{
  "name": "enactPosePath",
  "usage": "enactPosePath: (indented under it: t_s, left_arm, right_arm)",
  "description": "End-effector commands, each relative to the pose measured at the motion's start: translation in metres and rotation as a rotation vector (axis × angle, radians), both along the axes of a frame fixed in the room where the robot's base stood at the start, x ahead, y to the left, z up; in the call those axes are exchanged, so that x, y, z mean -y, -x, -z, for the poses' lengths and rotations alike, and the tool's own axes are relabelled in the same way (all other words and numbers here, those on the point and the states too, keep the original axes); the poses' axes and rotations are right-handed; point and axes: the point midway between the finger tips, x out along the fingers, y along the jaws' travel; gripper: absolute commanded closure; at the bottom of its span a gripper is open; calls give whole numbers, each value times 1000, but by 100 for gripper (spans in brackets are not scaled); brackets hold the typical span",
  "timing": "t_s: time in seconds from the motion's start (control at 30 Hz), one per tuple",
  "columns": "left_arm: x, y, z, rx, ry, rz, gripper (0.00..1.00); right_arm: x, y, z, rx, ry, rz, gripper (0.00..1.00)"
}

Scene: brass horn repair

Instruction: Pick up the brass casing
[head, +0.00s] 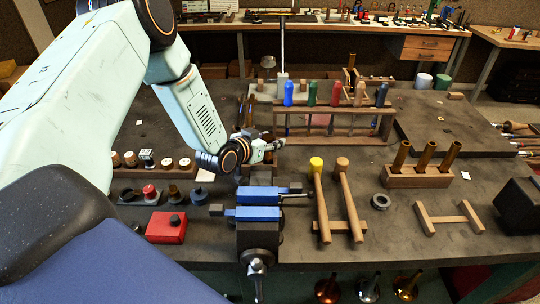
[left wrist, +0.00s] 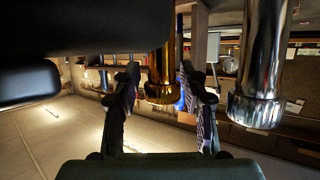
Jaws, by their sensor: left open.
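My left gripper (head: 268,148) is over the middle of the bench, beyond the blue-jawed vise (head: 257,198). In the left wrist view the left gripper (left wrist: 160,72) is open, with one finger on each side of a brass casing (left wrist: 161,60). The casing is a shiny gold tube with a flared rim. I cannot tell whether the fingers touch it. A silver tube (left wrist: 262,65) stands to the right of the fingers. In the head view, dark brass tubes (head: 246,108) show just behind the gripper, partly hidden by it. My right gripper is not in view.
A wooden rack with colored-handled tools (head: 345,114) stands behind the gripper. Two mallets (head: 335,198) lie right of the vise. A wooden block with brass tubes (head: 420,178) stands farther right. A red box (head: 166,228) sits at the left front. The right rear board is mostly clear.

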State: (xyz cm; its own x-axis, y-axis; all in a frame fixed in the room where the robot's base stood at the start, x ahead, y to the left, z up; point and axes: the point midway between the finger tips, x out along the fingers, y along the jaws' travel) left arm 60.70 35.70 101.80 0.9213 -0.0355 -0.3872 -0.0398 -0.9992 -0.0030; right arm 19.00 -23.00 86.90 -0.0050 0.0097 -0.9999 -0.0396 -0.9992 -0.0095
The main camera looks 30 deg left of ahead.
Motion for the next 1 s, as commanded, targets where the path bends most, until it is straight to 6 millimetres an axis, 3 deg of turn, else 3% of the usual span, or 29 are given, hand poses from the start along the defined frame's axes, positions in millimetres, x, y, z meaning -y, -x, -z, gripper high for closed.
enactPosePath:
  t_s: [0.23, 0.73, 1.0]
  left_arm:
    - [0, -2, 0, -1, 1, 0, 58]
    - [0, -1, 1, -3, 1, 0, 100]
    - [0, 0, 1, -4, 1, 0, 100]
  right_arm:
    - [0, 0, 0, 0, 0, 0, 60]
    - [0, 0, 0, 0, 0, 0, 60]
    - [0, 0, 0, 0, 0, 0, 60]
